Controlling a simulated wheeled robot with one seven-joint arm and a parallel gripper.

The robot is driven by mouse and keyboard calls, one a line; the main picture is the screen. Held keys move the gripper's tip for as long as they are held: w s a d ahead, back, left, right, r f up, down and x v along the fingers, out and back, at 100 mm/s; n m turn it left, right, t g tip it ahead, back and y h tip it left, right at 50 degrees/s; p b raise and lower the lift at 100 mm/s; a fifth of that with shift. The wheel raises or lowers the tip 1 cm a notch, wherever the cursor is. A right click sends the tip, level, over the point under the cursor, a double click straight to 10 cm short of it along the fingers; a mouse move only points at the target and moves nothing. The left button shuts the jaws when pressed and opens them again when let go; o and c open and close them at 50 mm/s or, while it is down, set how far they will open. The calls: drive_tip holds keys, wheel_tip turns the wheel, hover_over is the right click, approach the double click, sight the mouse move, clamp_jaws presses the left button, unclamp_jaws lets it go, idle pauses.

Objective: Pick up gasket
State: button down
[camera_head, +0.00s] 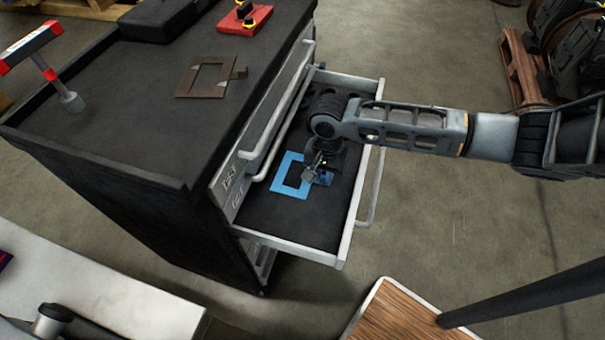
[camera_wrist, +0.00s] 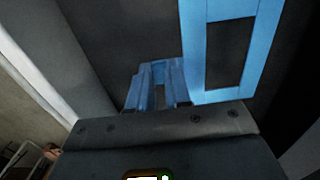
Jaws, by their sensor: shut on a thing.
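A blue rectangular frame gasket (camera_head: 290,191) is at the open drawer's near end, over its dark floor. It also shows in the wrist view (camera_wrist: 194,55), at the upper right, with its rectangular opening. My gripper (camera_head: 312,173) reaches down into the drawer at the gasket's right side. In the wrist view its jaws (camera_wrist: 158,75) are shut on the gasket at its edge. The gripped part is mostly hidden by the jaws. I cannot tell whether the gasket is lifted off the drawer floor.
The open drawer (camera_head: 346,228) has raised light metal walls around my gripper. The black cabinet top (camera_head: 120,110) carries a brown gasket (camera_head: 205,80), a red block (camera_head: 244,20) and a red-and-white hammer-like tool (camera_head: 45,60). A wooden-topped surface (camera_head: 395,315) stands at the front; open floor lies right.

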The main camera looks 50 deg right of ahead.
drive_tip(key=shift+r, duration=0.4)
drive_tip(key=r, duration=0.2)
drive_tip(key=d+r, duration=0.1)
drive_tip(key=shift+s+r, duration=0.2)
drive_tip(key=shift+r, duration=0.15)
drive_tip(key=s+d+r, duration=0.2)
drive_tip(key=d, duration=0.1)
drive_tip(key=s+d+r, duration=0.1)
drive_tip(key=d+r, duration=0.1)
drive_tip(key=d, duration=0.1)
drive_tip(key=s+d+r, duration=0.2)
drive_tip(key=d, duration=0.1)
drive_tip(key=shift+s+r+b, duration=0.25)
drive_tip(key=shift+s+b, duration=0.1)
drive_tip(key=shift+b, duration=0.05)
